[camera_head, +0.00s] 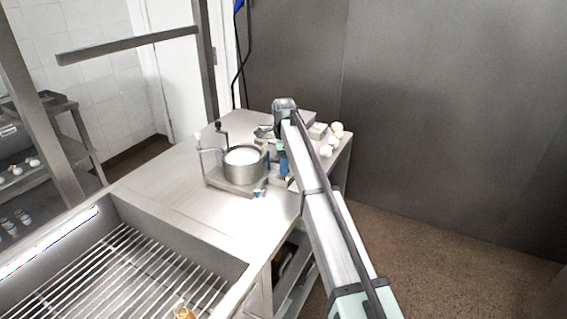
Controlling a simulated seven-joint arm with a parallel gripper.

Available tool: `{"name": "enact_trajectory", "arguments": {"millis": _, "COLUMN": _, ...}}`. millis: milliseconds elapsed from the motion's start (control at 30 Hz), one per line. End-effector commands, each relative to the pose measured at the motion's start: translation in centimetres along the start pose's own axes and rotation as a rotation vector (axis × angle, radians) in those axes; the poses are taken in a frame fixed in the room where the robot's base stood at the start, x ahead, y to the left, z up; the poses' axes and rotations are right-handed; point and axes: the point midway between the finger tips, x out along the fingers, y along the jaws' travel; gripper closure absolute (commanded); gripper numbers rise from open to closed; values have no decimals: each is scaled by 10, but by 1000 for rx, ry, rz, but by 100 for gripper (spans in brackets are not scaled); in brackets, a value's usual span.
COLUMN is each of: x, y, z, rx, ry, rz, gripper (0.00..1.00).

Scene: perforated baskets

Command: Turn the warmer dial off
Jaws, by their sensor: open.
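A metal warmer (213,180) stands on the steel counter, with a round pot (238,174) of white contents set in it. I cannot clearly make out its dial; a small blue-and-white part (260,192) shows at its front right corner. My arm reaches in from the lower right and bends at the counter's far end. My gripper (264,131) is open, small in the picture, at the far right side of the pot. I see nothing held in it. I cannot tell whether it touches the warmer. My arm hides part of the area right of the pot.
Several pale round items (327,151) and small boxes lie at the counter's right end. A fryer-like basin with a wire grate (125,270) is in front at left. The counter (165,188) left of the warmer is clear. A grey wall (440,110) stands behind at right.

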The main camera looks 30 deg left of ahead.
Motion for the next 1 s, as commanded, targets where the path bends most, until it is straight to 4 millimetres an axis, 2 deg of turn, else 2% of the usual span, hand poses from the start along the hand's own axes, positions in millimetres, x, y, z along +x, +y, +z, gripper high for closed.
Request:
{"name": "enact_trajectory", "arguments": {"millis": 200, "x": 0, "y": 0, "z": 0, "rx": 0, "ry": 0, "rz": 0, "gripper": 32}}
{"name": "enact_trajectory", "arguments": {"millis": 800, "x": 0, "y": 0, "z": 0, "rx": 0, "ry": 0, "rz": 0, "gripper": 88}}
{"name": "enact_trajectory", "arguments": {"millis": 1000, "x": 0, "y": 0, "z": 0, "rx": -13, "ry": 0, "rz": 0, "gripper": 88}}
